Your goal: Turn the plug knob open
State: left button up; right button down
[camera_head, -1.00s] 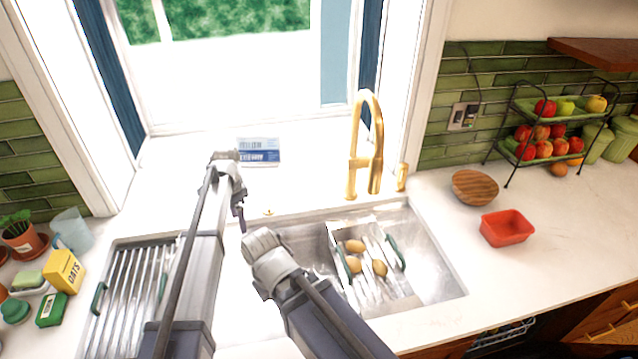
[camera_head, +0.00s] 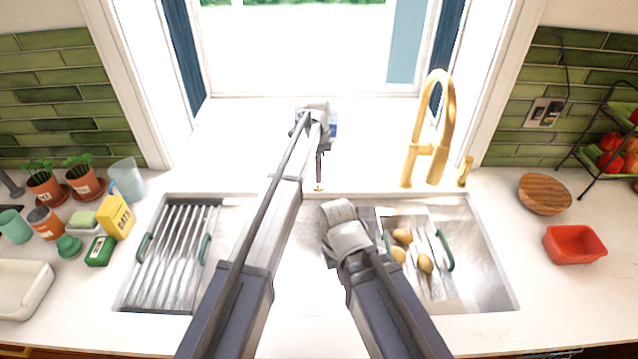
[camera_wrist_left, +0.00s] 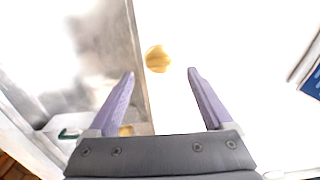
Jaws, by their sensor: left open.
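The plug knob (camera_head: 319,187) is a small brass knob on the white counter strip behind the sink. In the left wrist view the round gold knob (camera_wrist_left: 158,59) shows just beyond and between the fingertips. My left gripper (camera_head: 322,172) points down close above the knob in the head view. In the left wrist view its two purple fingers (camera_wrist_left: 161,73) are spread apart with nothing between them. My right wrist (camera_head: 341,222) hangs over the middle of the sink. Its fingers are hidden, so I cannot see their state.
The gold faucet (camera_head: 436,130) stands right of the knob. A tray (camera_head: 436,285) with potatoes and utensils sits in the sink's right side. A ribbed drying rack (camera_head: 170,265) covers its left side. A red bowl (camera_head: 574,245) and a wooden disc (camera_head: 545,194) lie on the right counter.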

pick_arm(q)
notch_tip(320, 180, down, 5)
jog(key=b, duration=0.3)
jog(key=shift+r+b, duration=0.2)
jog(key=shift+b, duration=0.1)
grip_shut()
dwell(0.3)
